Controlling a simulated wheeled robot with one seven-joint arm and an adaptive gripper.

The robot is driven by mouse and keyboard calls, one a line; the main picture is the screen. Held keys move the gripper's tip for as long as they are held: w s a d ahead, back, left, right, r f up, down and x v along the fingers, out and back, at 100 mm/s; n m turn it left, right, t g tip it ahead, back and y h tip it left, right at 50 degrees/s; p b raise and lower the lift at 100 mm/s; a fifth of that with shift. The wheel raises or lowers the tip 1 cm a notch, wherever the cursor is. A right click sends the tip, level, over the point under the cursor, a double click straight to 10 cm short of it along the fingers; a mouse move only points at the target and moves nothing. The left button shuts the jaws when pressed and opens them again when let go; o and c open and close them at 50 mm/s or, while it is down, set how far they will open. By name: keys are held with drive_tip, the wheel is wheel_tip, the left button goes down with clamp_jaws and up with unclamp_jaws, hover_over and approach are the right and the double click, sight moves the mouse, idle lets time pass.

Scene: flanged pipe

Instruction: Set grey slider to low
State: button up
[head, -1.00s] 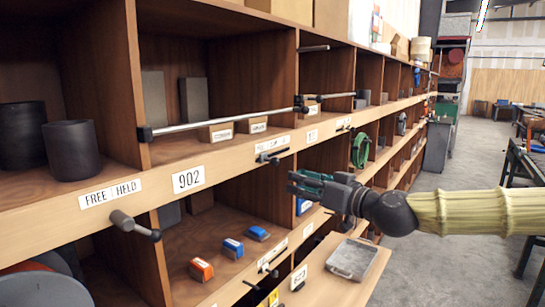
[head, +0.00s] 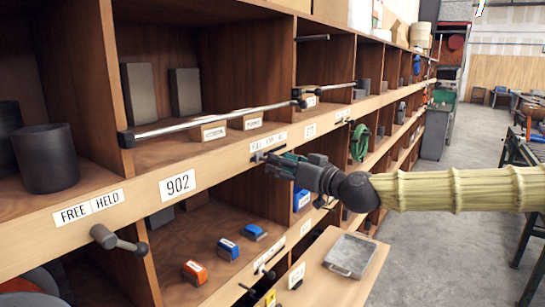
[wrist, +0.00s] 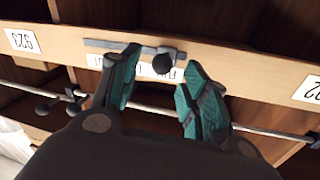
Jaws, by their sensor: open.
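The grey slider is a dark round knob (wrist: 165,63) on a thin grey track fixed to the shelf front. In the wrist view the knob sits toward the track's right end, over a white label strip (wrist: 147,69) that appears upside down. In the head view the label (head: 269,142) starts with "FULL", and my gripper partly covers the slider below it. My gripper (head: 262,161) is open at the shelf front. In the wrist view its teal fingers (wrist: 162,72) stand either side of the knob. I cannot tell whether either touches it.
A metal rail (head: 215,122) runs along the shelf above the label. A grey tray (head: 350,256) rests on a board below my arm. The aisle floor (head: 440,225) is clear on the right.

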drive_tip(key=p+x, duration=0.1)
drive_tip(key=x, duration=0.3)
drive_tip(key=shift+f, duration=0.1)
drive_tip(key=shift+a, duration=0.15)
clamp_jaws()
